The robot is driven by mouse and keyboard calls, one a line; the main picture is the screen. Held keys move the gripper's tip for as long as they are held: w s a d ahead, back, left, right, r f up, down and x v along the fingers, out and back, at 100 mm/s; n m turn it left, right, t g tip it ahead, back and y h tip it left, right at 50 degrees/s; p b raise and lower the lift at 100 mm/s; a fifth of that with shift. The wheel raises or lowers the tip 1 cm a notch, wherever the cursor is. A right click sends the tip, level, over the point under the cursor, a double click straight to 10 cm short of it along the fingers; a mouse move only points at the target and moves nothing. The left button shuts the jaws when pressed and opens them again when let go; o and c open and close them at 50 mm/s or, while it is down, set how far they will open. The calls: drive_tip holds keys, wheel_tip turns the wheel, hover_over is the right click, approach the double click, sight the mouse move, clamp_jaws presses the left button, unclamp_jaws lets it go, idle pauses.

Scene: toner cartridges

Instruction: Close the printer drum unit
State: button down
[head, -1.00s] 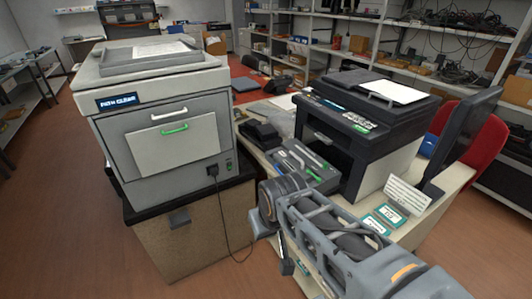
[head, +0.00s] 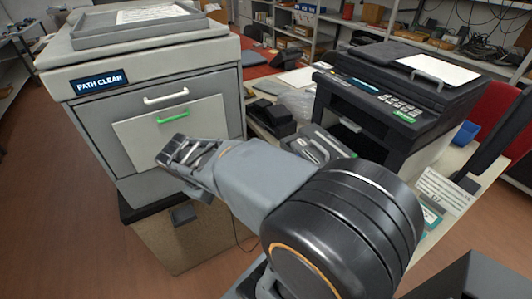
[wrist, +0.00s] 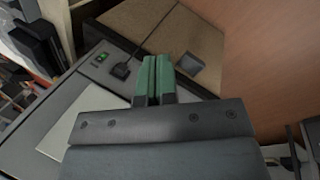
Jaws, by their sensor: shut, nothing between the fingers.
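The large grey printer (head: 90,122) stands on a cabinet at the left in the head view; its display (head: 97,83) reads PATH CLEAR. Its front has a white handle (head: 166,95) and a pale panel (head: 208,125) with a green handle (head: 172,115). The front looks flat. My gripper (head: 170,153) is in front of the pale panel's lower part, below the green handle; contact cannot be told. In the wrist view its green fingers (wrist: 153,75) are together and empty. The pale panel (wrist: 77,128) shows there at lower left. I cannot tell which part is the drum unit.
A black printer (head: 390,95) stands on the table at right, with a grey unit (head: 318,146) in front, partly hidden by my arm. The tan cabinet (head: 175,240) has a grey handle (head: 184,215). A power plug (wrist: 122,70) and cord hang beside the panel. Floor is clear at left.

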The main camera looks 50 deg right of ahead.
drive_tip(key=w+d+f+n+g+h+b, duration=0.2)
drive_tip(key=d+f+n+h+b, duration=0.15)
drive_tip(key=d, duration=0.25)
drive_tip(key=w+d+f+n+g+h+b, duration=0.2)
drive_tip(key=d+f+g+h, duration=0.15)
drive_tip(key=d, duration=0.35)
drive_tip(key=n+h+b, duration=0.3)
drive_tip(key=n+h, duration=0.2)
drive_tip(key=h, duration=0.1)
approach(285, 147)
drive_tip(key=b+x, duration=0.1)
drive_tip(key=x, duration=0.5)
drive_tip(key=shift+s+r, duration=0.1)
drive_tip(key=shift+s, duration=0.05)
drive_tip(key=shift+s+d, duration=0.2)
drive_tip(key=shift+d, duration=0.5)
